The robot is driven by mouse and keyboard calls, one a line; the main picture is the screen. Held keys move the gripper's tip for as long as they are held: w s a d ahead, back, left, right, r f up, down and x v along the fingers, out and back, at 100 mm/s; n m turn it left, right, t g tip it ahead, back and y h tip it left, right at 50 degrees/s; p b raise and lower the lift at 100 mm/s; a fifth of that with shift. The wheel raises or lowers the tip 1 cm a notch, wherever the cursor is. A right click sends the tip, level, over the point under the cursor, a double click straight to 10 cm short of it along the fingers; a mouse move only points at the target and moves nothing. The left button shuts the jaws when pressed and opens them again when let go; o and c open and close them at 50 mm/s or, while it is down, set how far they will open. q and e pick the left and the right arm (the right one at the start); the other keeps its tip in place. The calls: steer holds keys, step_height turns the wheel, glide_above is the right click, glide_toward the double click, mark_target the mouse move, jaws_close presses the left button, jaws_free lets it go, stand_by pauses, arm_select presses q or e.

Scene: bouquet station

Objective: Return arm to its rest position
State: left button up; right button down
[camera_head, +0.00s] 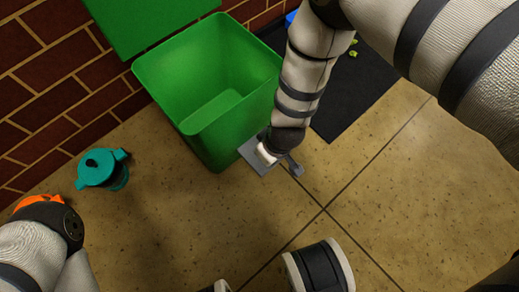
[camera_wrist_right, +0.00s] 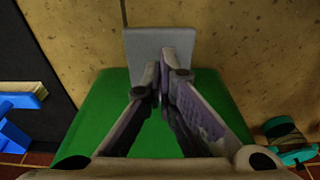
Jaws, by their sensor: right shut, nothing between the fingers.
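My right arm comes in from the upper right in the head view. Its gripper (camera_head: 282,163) is low at the near right side of an open green bin (camera_head: 205,85), over the tan floor. In the right wrist view, the gripper (camera_wrist_right: 162,78) has its fingertips together, with nothing between them. A flat grey plate (camera_wrist_right: 160,48) shows just past the fingertips; I cannot tell whether it touches them. The green bin (camera_wrist_right: 215,95) lies behind the fingers in that view. My left arm shows at the lower left of the head view, but its gripper is out of the picture.
A teal lidded pot (camera_head: 103,170) stands on the floor left of the bin, beside a brick wall (camera_head: 50,85). An orange thing (camera_head: 38,201) is partly hidden by my left arm. A black mat (camera_head: 345,105) lies right of the bin. The floor (camera_head: 390,200) at right is clear.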

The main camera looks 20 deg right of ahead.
step_height(320, 180, up, 4)
steer(key=shift+w+f+p, duration=0.1)
steer(key=shift+f+p, duration=0.1)
steer(key=shift+p, duration=0.6)
arm_select(q)
steer(key=shift+w+r, duration=0.45)
steer(key=shift+r, duration=0.2)
arm_select(e)
steer(key=shift+f, duration=0.25)
